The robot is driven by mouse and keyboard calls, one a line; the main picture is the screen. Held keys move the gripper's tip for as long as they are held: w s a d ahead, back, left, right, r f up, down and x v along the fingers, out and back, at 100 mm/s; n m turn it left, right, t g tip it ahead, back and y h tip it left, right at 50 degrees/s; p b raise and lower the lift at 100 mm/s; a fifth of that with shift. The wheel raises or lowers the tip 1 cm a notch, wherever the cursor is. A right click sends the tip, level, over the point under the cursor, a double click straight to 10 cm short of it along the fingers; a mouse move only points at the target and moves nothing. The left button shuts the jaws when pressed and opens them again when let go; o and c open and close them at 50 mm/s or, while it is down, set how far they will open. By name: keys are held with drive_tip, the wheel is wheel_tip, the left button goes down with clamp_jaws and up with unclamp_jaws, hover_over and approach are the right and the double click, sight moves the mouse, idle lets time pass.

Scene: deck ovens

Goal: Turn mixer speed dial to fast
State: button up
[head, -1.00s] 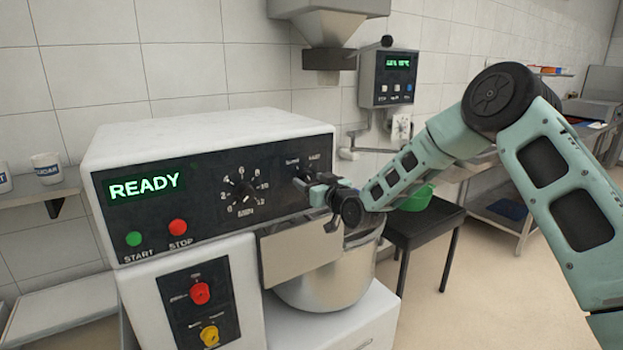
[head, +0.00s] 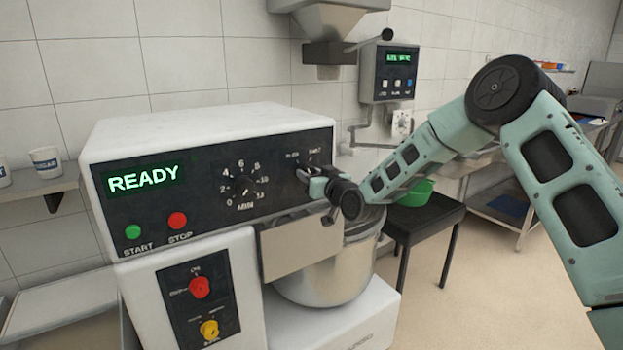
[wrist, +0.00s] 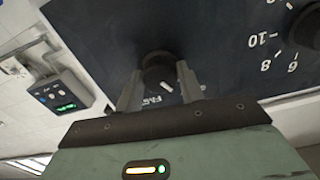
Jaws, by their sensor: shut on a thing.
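The mixer's control panel (head: 218,225) faces me, with its speed dial at the right end below small lettering. In the wrist view the speed dial (wrist: 158,70) is a round black knob with a short white pointer mark. That mark points toward the lower right, beside the partly visible "FAST" lettering (wrist: 157,99). My gripper (wrist: 160,80) has one finger on each side of the dial and is shut on it. In the head view my gripper (head: 306,178) is against the panel and covers most of the dial. The display (head: 143,179) reads READY.
A larger numbered dial (head: 242,187) is left of my gripper. Green START (head: 133,232) and red STOP (head: 177,221) buttons are farther left. The metal bowl (head: 333,272) stands below my gripper. A wall control box (head: 390,72) hangs behind.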

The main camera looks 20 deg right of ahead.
drive_tip(key=shift+m+b, duration=4.15)
drive_tip(key=shift+m, duration=2.25)
drive_tip(key=o, duration=1)
drive_tip(key=b+v, duration=0.2)
drive_tip(key=v, duration=1.5)
drive_tip(key=shift+s, duration=0.2)
drive_tip(key=shift+d, duration=0.1)
